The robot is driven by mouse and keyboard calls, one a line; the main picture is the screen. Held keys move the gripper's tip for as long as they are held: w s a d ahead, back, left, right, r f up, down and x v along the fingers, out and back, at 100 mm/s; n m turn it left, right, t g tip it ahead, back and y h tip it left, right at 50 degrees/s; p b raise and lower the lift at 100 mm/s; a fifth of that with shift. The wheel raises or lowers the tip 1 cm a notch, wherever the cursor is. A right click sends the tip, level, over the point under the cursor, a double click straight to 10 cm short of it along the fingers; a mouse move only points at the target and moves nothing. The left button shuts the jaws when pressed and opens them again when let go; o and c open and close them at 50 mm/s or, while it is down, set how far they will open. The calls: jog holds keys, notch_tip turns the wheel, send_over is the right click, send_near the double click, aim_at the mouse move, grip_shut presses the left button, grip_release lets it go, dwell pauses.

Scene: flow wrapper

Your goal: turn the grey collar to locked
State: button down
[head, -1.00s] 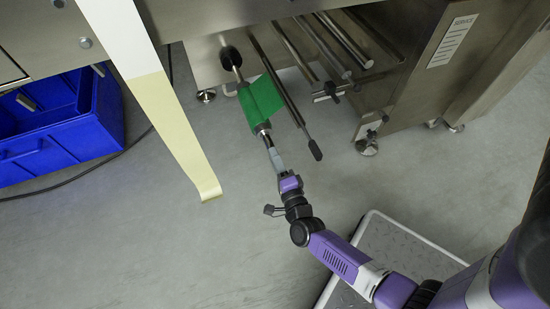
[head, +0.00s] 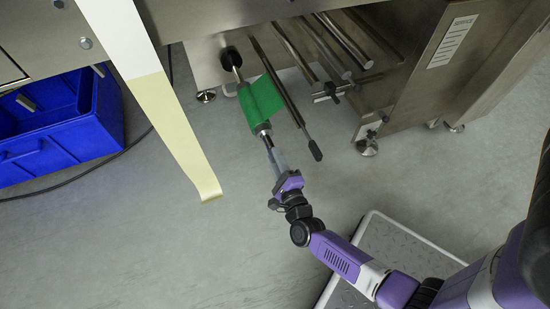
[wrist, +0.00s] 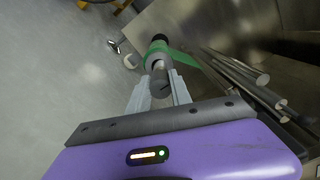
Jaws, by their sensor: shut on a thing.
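The grey collar (head: 263,130) sits at the near end of the spindle that carries the green film roll (head: 261,100). In the wrist view the collar (wrist: 160,84) is a dark grey round piece in front of the green roll (wrist: 158,52). My gripper (head: 269,141) is at the collar; in the wrist view my gripper (wrist: 161,92) has one pale finger on each side of it, shut on it. The collar's far side is hidden, and no lock mark is readable.
Several metal bars (head: 333,47) run beside the roll, and a lever with a dark handle (head: 315,150) lies close to its right. A pale film strip (head: 177,125) hangs at left, before a blue crate (head: 62,150). A steel cabinet (head: 420,85) stands at right. Open floor lies below.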

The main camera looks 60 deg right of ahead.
jog(key=shift+f, duration=0.1)
jog(key=c, duration=1.2)
grip_release()
jog(key=shift+o, duration=0.2)
jog(key=p+v, duration=0.2)
jog(key=v, duration=0.6)
jog(key=shift+w, duration=0.1)
